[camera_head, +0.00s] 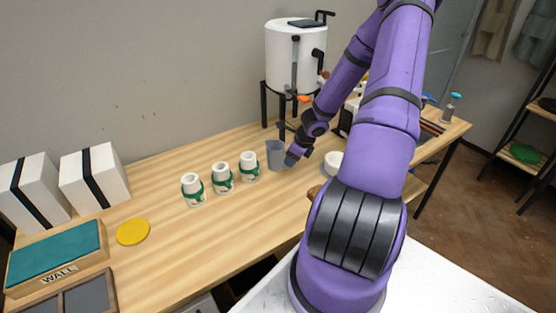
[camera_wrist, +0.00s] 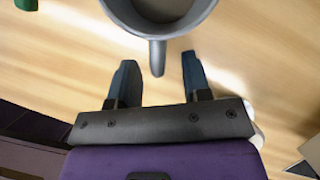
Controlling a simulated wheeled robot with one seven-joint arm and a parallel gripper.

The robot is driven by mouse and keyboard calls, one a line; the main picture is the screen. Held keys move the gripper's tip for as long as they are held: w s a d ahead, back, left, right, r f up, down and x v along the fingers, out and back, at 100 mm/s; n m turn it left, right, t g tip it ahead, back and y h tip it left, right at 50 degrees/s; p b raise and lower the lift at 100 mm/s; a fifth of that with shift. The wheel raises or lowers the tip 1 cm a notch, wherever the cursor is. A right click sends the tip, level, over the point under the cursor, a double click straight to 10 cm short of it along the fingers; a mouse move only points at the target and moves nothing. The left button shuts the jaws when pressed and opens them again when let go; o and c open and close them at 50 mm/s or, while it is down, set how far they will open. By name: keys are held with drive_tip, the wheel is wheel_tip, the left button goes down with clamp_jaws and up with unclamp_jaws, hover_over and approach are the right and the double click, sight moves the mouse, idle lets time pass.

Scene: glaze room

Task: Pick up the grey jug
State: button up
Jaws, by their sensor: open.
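The grey jug (camera_head: 275,155) stands upright on the wooden table, to the right of a row of white cups. In the wrist view the jug (camera_wrist: 208,6) is seen from above at the top edge, partly cut off, with its handle (camera_wrist: 158,58) pointing toward my gripper. My gripper (camera_wrist: 158,72) is open, with one finger on each side of the handle's end and visible gaps to both. In the head view my gripper (camera_head: 291,160) is beside the jug's right side. Whether it touches the jug cannot be told there.
Three white cups with green bands (camera_head: 222,180) stand left of the jug. A white tank (camera_head: 296,55) on a black stand is behind. A yellow disc (camera_head: 132,231) lies at left; the table between is clear.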

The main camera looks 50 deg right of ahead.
drive_tip(key=shift+x, duration=1.1)
clamp_jaws()
